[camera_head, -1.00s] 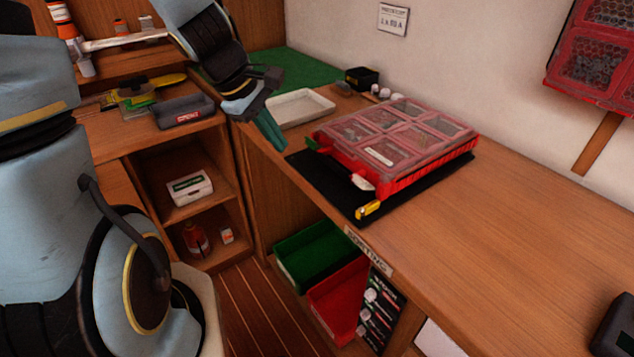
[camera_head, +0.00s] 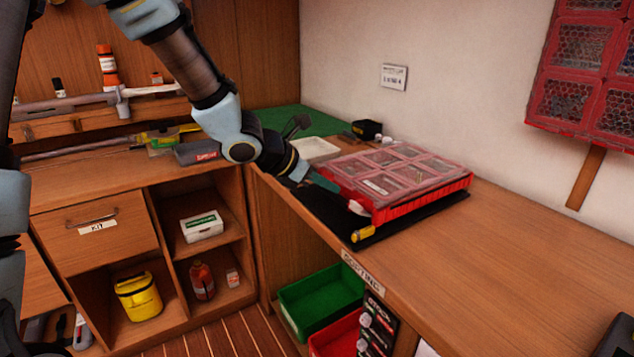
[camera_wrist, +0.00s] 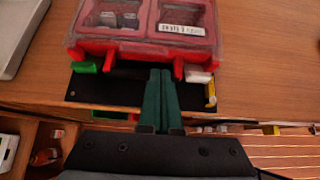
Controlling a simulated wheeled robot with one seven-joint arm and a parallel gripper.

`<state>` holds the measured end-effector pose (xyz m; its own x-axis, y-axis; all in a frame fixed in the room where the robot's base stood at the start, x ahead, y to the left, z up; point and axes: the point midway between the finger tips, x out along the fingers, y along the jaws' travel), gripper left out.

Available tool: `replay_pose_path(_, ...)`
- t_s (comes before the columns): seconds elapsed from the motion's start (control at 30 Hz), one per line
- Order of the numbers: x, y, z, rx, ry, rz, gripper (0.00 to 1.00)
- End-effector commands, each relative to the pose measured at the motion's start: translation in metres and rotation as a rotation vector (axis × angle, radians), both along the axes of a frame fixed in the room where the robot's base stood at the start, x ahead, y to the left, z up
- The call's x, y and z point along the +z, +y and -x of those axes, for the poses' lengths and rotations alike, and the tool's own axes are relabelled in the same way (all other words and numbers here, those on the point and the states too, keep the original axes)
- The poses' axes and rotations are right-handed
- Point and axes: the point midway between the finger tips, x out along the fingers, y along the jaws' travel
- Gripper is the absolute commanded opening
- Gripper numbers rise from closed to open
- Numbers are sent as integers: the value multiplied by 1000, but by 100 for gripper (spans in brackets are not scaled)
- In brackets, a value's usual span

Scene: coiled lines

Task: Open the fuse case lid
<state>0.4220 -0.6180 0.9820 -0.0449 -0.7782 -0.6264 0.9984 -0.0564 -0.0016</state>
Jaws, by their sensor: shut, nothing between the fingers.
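The fuse case (camera_head: 400,178) is a red box with a clear, compartmented lid, lying on a black mat (camera_head: 437,213) on the bench. Its lid is closed. In the wrist view the front of the case (camera_wrist: 150,48) shows a green latch (camera_wrist: 85,67) at the left and a white latch (camera_wrist: 198,75) at the right. My gripper (camera_head: 326,184) is at the front of the case, its green fingers together and empty. In the wrist view the fingers (camera_wrist: 161,78) point at the middle of the front edge, between the latches; whether they touch it is unclear.
A yellow object (camera_head: 363,234) lies at the mat's front corner. A white tray (camera_head: 316,149) and a small black box (camera_head: 367,129) stand behind the case. Green (camera_head: 320,300) and red bins sit below the bench.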

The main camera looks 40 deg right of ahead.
Motion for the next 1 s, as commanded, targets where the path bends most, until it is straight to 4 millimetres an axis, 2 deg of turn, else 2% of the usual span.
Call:
replay_pose_path(0.2, -21, -27, 2, -2, 2, 1, 0)
replay_pose_path(0.43, -29, -36, 2, -1, -1, 0, 0)
replay_pose_path(0.8, -27, -36, 3, -1, -2, 0, 0)
replay_pose_path(1.0, -8, -37, 11, -2, -4, 1, 0)
